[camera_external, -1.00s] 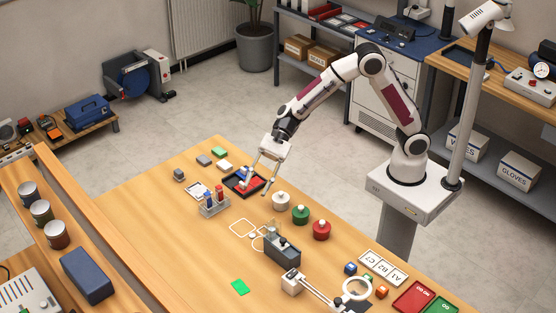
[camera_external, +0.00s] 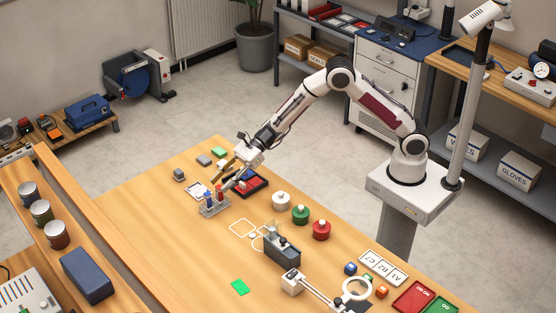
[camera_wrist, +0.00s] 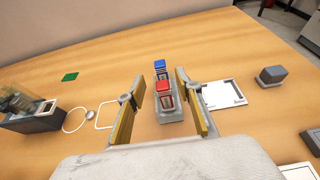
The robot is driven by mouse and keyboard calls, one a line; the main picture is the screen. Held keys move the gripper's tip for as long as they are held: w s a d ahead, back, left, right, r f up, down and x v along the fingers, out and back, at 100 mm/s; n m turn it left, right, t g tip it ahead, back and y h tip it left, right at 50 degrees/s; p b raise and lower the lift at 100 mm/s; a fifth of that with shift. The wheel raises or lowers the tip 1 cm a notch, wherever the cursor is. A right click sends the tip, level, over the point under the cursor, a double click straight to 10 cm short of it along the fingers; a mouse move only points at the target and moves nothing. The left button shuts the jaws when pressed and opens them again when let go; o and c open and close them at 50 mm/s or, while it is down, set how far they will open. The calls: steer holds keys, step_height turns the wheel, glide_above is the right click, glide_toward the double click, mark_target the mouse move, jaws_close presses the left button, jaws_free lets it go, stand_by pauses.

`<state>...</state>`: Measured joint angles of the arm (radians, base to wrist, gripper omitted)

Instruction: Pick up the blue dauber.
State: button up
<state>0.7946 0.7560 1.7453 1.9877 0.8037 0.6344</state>
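The blue dauber (camera_external: 208,195) stands upright in a small grey rack (camera_external: 214,210) on the wooden table, beside a red dauber (camera_external: 219,190). In the wrist view the blue-topped dauber (camera_wrist: 159,64) is farther off and the red-topped dauber (camera_wrist: 163,86) is nearer, both in the rack (camera_wrist: 170,116). My gripper (camera_external: 222,182) is open and empty, tilted towards the rack from its right side. In the wrist view its fingers (camera_wrist: 160,76) are spread to either side of the line of daubers. I see no contact with either dauber.
A dark tray (camera_external: 262,182) with a red part is right of the rack, close to my gripper. A white card (camera_wrist: 222,94) and a grey block (camera_wrist: 271,75) lie beside the rack. Table beyond the rack is mostly clear.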

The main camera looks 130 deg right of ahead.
mark_target(206, 193)
steer(key=shift+x, duration=1.3)
steer(key=shift+w, duration=0.1)
steer(key=shift+x, duration=2.5)
steer(key=shift+d, duration=0.1)
jaws_close()
